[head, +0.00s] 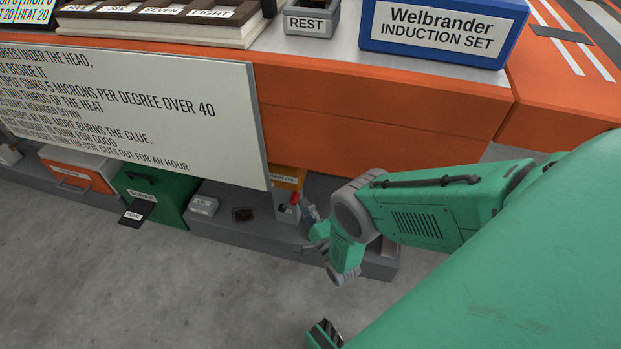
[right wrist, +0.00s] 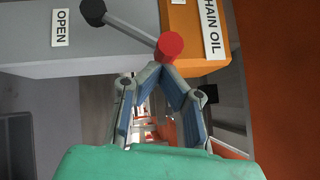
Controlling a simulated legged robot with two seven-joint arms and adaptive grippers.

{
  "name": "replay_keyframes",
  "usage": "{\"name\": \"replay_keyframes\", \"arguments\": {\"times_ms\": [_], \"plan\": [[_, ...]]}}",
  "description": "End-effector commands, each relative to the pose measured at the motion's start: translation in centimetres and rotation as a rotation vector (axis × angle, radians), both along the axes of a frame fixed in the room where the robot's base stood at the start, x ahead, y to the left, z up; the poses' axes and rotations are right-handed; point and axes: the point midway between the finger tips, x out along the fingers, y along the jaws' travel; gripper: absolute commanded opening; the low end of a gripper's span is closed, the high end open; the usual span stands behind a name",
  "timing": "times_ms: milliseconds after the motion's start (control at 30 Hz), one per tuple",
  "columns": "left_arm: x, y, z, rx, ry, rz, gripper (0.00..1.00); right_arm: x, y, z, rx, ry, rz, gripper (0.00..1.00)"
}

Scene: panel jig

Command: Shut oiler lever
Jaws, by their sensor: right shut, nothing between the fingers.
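The oiler is an orange box marked CHAIN OIL (right wrist: 205,55), seen close in the right wrist view and small in the head view (head: 287,180). A grey lever (right wrist: 130,27) runs from a red round hub (right wrist: 170,46) up and left to a black knob (right wrist: 92,12), near the OPEN label (right wrist: 60,28). My right gripper (right wrist: 155,72) is shut and empty, its fingertips just below the red hub in that picture; I cannot tell whether they touch it. In the head view the right gripper (head: 311,217) is beside the oiler.
The oiler stands on a low grey shelf (head: 250,232) below the orange bench (head: 385,110). A large text board (head: 130,105) hangs close to its left. A green box (head: 160,190) and an orange box (head: 85,172) stand farther left. The floor in front is clear.

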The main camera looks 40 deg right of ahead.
Motion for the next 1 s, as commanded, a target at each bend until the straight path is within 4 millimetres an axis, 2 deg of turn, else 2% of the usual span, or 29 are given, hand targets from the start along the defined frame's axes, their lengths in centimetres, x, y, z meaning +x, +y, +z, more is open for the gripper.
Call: {"name": "replay_keyframes", "arguments": {"times_ms": [367,633,800,1000], "plan": [[0.0,0.0,0.4,0.000,0.000,0.000,0.40,0.1,0.0,0.3,-0.016,0.018,0.000,0.00],[0.0,0.0,2.8,0.000,0.000,0.000,0.40,0.8,0.6,1.6,-0.162,0.191,0.002,0.00],[0.0,0.0,3.8,0.000,0.000,0.000,0.40,1.3,1.1,2.0,-0.157,0.184,-0.001,0.00],[0.0,0.0,4.7,0.000,0.000,0.000,0.40,2.3,1.9,2.8,-0.254,0.300,0.002,0.00]]}}
